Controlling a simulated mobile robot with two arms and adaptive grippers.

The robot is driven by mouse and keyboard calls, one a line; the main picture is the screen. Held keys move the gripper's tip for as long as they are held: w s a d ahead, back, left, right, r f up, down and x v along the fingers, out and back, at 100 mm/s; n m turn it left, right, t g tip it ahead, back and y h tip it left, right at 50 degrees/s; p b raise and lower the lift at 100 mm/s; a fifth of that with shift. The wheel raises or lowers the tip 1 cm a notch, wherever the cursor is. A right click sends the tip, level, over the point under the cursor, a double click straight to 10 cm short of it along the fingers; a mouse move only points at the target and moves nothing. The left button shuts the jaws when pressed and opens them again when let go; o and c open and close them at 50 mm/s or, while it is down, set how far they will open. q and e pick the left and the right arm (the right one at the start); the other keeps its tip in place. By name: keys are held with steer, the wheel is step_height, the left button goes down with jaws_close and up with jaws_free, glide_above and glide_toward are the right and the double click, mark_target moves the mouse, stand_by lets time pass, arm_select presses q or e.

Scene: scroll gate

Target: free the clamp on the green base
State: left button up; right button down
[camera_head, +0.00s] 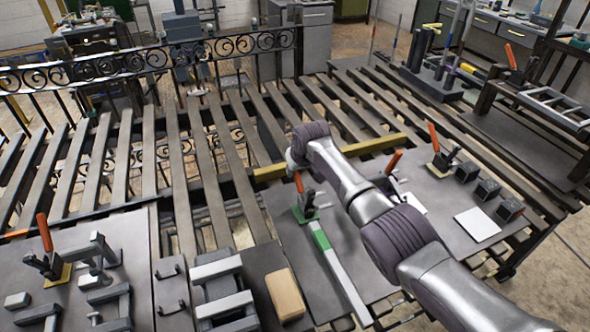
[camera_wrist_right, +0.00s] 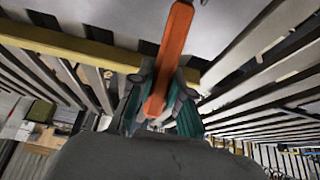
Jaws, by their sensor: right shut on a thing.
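The clamp on the green base (camera_head: 305,214) stands near the middle of the head view, at the upper end of a pale bar with a green section (camera_head: 338,266). Its orange handle (camera_head: 298,183) stands nearly upright. My right gripper (camera_head: 296,172) is at the top of this handle, shut on it, with its fingers largely hidden by my wrist. In the right wrist view the orange handle (camera_wrist_right: 167,65) runs up between the dark teal fingers. How the clamp's tip meets the bar is too small to tell. My left gripper is not in view.
Other orange-handled clamps stand on a yellow base (camera_head: 56,270) at left and at right (camera_head: 442,150). Dark blocks (camera_head: 488,189) and a white plate (camera_head: 477,224) lie at right. A wooden block (camera_head: 285,294) and metal parts (camera_head: 220,285) are in front. A scrolled gate (camera_head: 150,62) stands behind.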

steer(key=c, duration=1.1)
jaws_free()
steer(key=shift+f, duration=0.1)
steer(key=v, duration=1.2)
